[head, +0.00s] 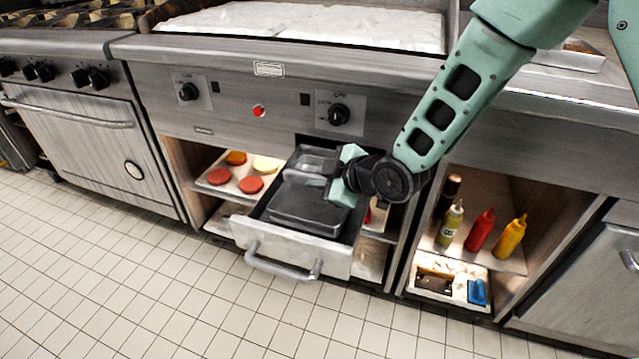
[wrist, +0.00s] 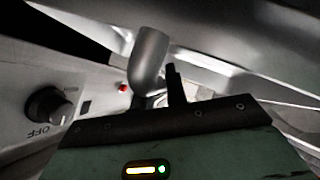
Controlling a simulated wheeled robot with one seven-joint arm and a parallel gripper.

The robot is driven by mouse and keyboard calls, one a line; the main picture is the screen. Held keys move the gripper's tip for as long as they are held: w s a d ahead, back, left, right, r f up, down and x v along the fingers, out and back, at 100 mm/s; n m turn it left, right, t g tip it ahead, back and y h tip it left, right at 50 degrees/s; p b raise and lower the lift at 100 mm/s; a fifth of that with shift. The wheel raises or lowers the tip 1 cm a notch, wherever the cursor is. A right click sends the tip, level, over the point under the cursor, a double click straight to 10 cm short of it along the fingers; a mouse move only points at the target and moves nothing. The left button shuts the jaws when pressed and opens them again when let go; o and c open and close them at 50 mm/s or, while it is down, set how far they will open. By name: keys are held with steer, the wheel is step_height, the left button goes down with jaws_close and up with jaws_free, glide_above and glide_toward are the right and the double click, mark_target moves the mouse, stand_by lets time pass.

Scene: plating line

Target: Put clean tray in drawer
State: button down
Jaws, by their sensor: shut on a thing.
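The drawer (head: 255,232) is pulled out below the griddle, with a curved metal handle on its front. The clean tray (head: 308,210), dark grey and shallow, is within the drawer opening in the head view. I cannot tell whether it rests on the drawer floor. My gripper (head: 336,182) is over the drawer's right side, shut on the tray at its back right edge. The exact contact is hidden. The wrist view shows a grey rounded metal piece (wrist: 149,62) beyond my gripper; I cannot tell which part it is.
Control knobs (head: 339,114) are on the panel just above the drawer. A shelf left of it holds a tray of round patties (head: 251,185). The right-hand cubby holds red (head: 480,231) and yellow (head: 510,237) bottles. The tiled floor in front is clear.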

steer(key=shift+w+f, duration=0.2)
steer(key=shift+f, duration=0.4)
steer(key=shift+f, duration=0.1)
steer(key=c, duration=1.4)
jaws_free()
steer(key=shift+d, duration=0.1)
